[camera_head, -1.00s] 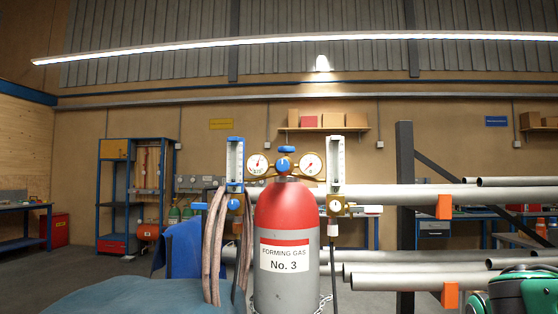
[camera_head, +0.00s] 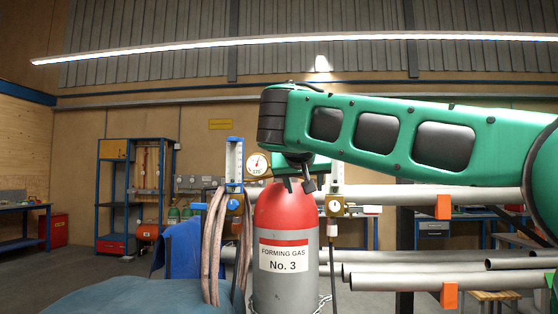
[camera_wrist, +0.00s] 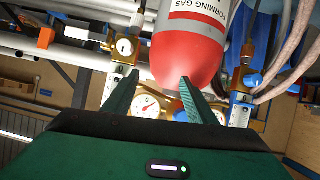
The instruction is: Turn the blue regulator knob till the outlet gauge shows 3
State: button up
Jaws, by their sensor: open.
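My gripper (camera_head: 299,185) is at the regulator, above the red shoulder of the gas cylinder (camera_head: 284,208). In the wrist view my gripper (camera_wrist: 159,79) is open, with no object seen held and the cylinder (camera_wrist: 190,58) beyond its fingers. The left gauge (camera_head: 257,163) shows in the head view. The right gauge (camera_wrist: 147,105) shows between the fingers in the wrist view. I cannot tell which is the outlet gauge or read its value.
Steel pipes (camera_head: 430,270) lie on a rack to the right. A chain (camera_head: 322,304) circles the cylinder.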

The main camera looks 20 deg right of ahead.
jog(key=w+a+r+t, duration=0.1)
jog(key=a+r+t, duration=0.1)
jog(key=a+r, duration=0.55)
jog(key=x, duration=0.9)
jog(key=shift+s+d+r, duration=0.15)
jog(key=shift+d, duration=0.2)
jog(key=shift+m, duration=0.3)
jog(key=c, duration=1.3)
jog(key=shift+m+y, duration=0.5)
jog(key=shift+m, duration=0.6)
jog(key=shift+d+m+t+y, duration=0.1)
jog(key=shift+m+t+y, duration=0.2)
jog(key=shift+m, duration=0.3)
jog(key=shift+m+y, duration=0.3)
jog(key=shift+m, duration=0.4)
jog(key=shift+f, duration=0.2)
